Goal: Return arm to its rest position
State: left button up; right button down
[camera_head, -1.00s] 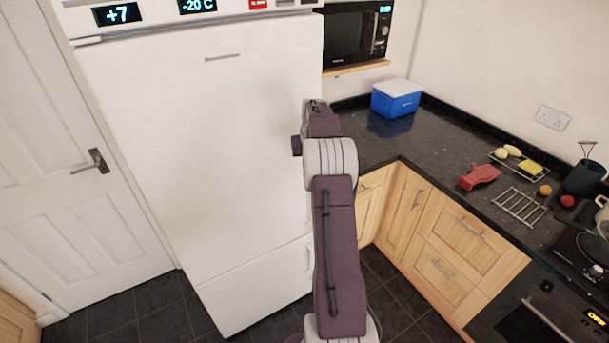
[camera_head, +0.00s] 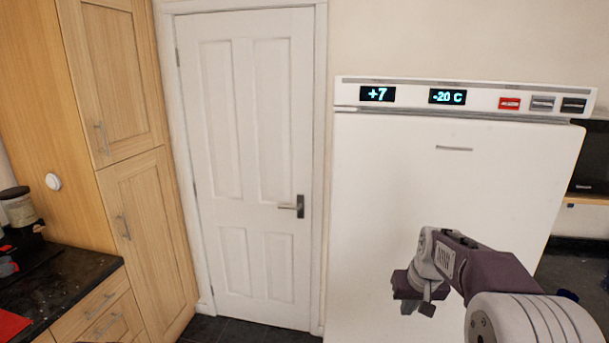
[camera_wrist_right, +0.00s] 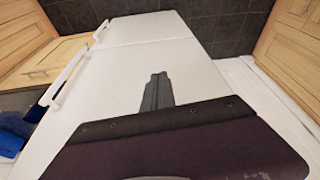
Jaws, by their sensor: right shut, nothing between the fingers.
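My right arm comes in from the lower right of the head view. Its purple and grey gripper (camera_head: 418,306) is in front of the white fridge (camera_head: 390,180), apart from any loose object. In the right wrist view my right gripper (camera_wrist_right: 157,78) shows as dark fingers close together and empty, with the white fridge front (camera_wrist_right: 110,75) behind them. My left gripper is in neither view.
A closed white door (camera_head: 250,170) stands left of the fridge. A tall wooden cupboard (camera_head: 125,130) and a dark counter (camera_head: 70,300) are at the far left. A blue box (camera_wrist_right: 15,130) shows at the left edge of the wrist view. Dark floor (camera_head: 240,332) is visible below the door.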

jog(key=s+a+f+g, duration=0.1)
jog(key=s+a+f, duration=0.3)
jog(key=s+f, duration=0.3)
jog(key=s+a+f+n+g+b, duration=0.1)
jog(key=s+a+f, duration=0.3)
jog(key=s, duration=1)
jog(key=shift+a+f+y, duration=0.15)
jog(key=shift+f+y, duration=0.15)
jog(key=shift+f, duration=1.4)
jog(key=shift+s, duration=0.1)
